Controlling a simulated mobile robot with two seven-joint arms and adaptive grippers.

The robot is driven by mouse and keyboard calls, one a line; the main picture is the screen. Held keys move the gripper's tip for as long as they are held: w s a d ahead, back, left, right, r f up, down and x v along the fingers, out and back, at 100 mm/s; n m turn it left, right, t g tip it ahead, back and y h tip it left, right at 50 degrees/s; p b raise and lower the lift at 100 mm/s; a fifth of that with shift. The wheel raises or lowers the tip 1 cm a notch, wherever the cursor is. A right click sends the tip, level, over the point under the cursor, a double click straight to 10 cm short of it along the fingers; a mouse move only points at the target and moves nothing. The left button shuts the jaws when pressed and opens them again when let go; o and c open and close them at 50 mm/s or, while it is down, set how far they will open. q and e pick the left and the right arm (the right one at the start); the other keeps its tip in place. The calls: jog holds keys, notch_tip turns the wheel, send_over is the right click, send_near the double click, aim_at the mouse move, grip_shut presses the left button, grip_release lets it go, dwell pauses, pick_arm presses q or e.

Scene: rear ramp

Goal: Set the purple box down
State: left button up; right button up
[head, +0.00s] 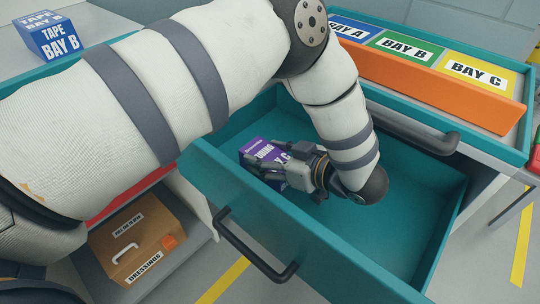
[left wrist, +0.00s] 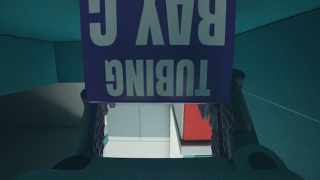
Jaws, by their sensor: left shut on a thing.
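The purple box (head: 262,150), with white lettering and a "BAY C" label, is inside the open teal drawer (head: 413,208), near its left end. My left gripper (head: 268,172) reaches down into the drawer and is shut on the box. In the left wrist view the purple box (left wrist: 158,55) fills the upper middle, its "TUBING BAY C" text upside down, between the two fingers (left wrist: 165,125). The arm and gripper hide part of the box. I cannot tell whether its underside touches the drawer floor. My right gripper is not in view.
A blue "TAPE BAY B" box (head: 48,36) stands on the counter at upper left. An orange-fronted tray (head: 440,86) with blue, green and yellow bay labels is at upper right. A brown "DRESSINGS" case (head: 137,239) sits on a lower shelf. The drawer's right part is empty.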

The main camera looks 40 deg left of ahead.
pick_arm(q)
jog(key=shift+f, duration=0.15)
jog(key=o, duration=1.3)
jog(key=shift+d+r, duration=0.25)
jog(key=shift+r, duration=0.05)
jog(key=v, duration=1.1)
jog(key=shift+d+r, duration=0.15)
jog(key=shift+d, duration=0.1)
